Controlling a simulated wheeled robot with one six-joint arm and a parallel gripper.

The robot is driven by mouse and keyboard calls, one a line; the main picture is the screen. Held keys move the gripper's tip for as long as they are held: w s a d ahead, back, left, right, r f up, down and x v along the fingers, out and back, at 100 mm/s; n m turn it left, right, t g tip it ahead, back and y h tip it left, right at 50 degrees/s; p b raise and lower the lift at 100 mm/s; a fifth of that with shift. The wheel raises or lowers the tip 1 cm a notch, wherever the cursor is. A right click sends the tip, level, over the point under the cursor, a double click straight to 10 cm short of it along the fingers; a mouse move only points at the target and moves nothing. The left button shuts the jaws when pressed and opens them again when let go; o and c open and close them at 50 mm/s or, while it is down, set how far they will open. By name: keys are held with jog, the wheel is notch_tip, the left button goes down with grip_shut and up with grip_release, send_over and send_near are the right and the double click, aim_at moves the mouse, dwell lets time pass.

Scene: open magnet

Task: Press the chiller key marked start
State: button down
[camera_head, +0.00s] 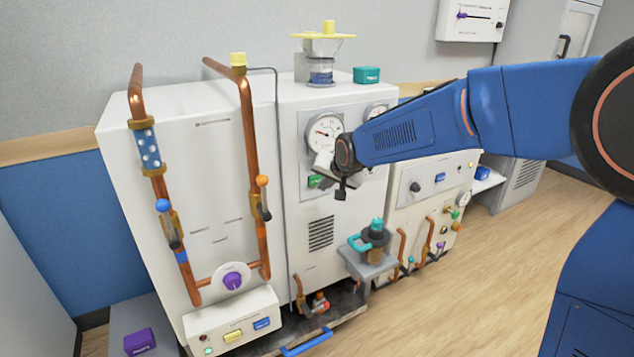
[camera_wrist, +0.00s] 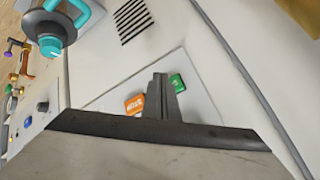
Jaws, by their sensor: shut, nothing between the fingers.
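A green key (camera_head: 316,181) sits on the grey panel under the dial gauges of the middle white cabinet. It also shows in the wrist view (camera_wrist: 178,83), just right of my fingertips, with white lettering too small to read. An orange key (camera_wrist: 134,104) is left of the fingers on the same panel; in the head view my gripper hides it. My gripper (camera_head: 340,193) is shut and empty in front of this panel. In the wrist view my gripper (camera_wrist: 160,78) points at the panel between the two keys; I cannot tell whether it touches.
Gauges (camera_head: 324,134) are above the keys. A teal-handled fitting (camera_head: 375,238) on a ledge juts out below right. Copper pipes (camera_head: 250,150) with lever valves stand at left. Another control box (camera_head: 430,183) is at right. Open wooden floor (camera_head: 480,290) lies in front.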

jog(key=shift+s+d, duration=0.7)
jog(key=shift+s, duration=0.35)
jog(key=shift+s+d, duration=0.7)
jog(key=shift+s, duration=0.3)
jog(key=s+d+r+n+g+h, duration=0.1)
jog(key=s+d+r+h, duration=0.15)
jog(key=s+d, duration=1.65)
jog(key=s+d+f+g+h, duration=0.1)
jog(key=s+d+f, duration=0.1)
jog(key=s+d, duration=0.4)
jog(key=s+d+f+g, duration=0.1)
jog(key=s+d, duration=0.5)
jog(key=s, duration=0.7)
jog(key=shift+d+f+n+h, duration=0.2)
jog(key=shift+f+n+h, duration=0.2)
jog(key=shift+f, duration=0.15)
jog(key=shift+w+a, duration=0.1)
